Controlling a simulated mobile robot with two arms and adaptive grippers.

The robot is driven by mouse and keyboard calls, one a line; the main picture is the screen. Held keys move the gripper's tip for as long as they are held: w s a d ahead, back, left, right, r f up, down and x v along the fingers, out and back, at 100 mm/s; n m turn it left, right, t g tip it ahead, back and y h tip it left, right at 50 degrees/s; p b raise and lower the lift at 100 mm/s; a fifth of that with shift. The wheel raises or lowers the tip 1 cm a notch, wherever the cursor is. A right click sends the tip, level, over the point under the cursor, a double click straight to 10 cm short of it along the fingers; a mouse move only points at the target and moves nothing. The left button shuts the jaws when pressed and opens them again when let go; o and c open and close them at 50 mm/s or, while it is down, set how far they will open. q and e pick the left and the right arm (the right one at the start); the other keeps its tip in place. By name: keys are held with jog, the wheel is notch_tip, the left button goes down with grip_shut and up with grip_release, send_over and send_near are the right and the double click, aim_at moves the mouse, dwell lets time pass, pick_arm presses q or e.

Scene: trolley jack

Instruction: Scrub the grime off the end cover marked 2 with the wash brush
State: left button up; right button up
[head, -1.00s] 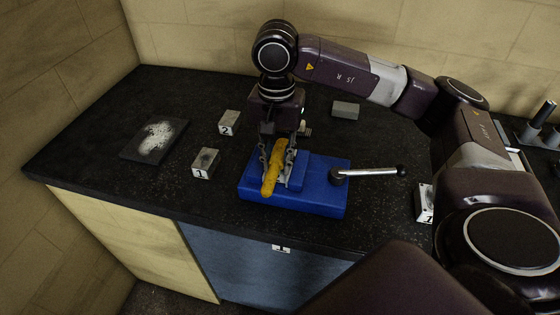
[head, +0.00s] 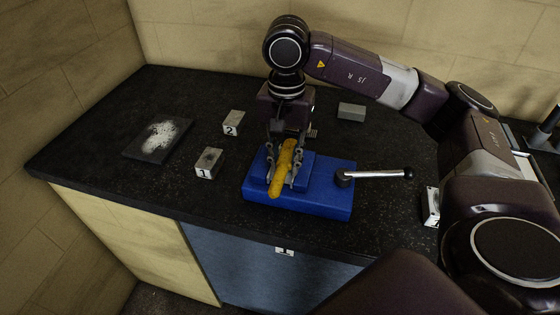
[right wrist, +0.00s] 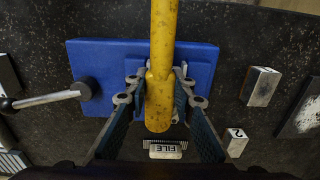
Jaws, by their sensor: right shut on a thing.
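A small grey block marked 2 (head: 234,122) sits on the dark bench, left of and behind a blue fixture (head: 330,203). It also shows at the lower right of the right wrist view (right wrist: 237,142). My right gripper (head: 283,172) points down over the blue fixture, shut on a yellow handle (head: 285,166). The handle runs long between the fingers in the right wrist view (right wrist: 161,60). No bristles can be made out on it, and I cannot tell whether it touches the fixture. My left gripper is not in view.
Grey block marked 1 (head: 209,162) has a speckled top. A dark plate with a white patch (head: 156,138) lies at left. A plain grey block (head: 352,110) stands behind. The fixture's lever (head: 375,174) sticks out right. A piece labelled FILE (right wrist: 165,150) lies behind the fixture.

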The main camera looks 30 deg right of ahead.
jog(key=shift+w+a, duration=0.7)
jog(key=shift+w, duration=0.05)
jog(key=shift+s+d+b, duration=0.4)
jog(key=shift+b, duration=0.15)
jog(key=shift+s+d+f+b, duration=0.1)
jog(key=shift+s+d+b, duration=0.2)
jog(key=shift+s+b, duration=0.15)
jog(key=shift+d+r+p, duration=0.1)
jog(key=shift+r+p, duration=0.45)
jog(key=shift+r, duration=0.15)
jog(key=shift+r+p, duration=1.7)
jog(key=shift+r, duration=1.2)
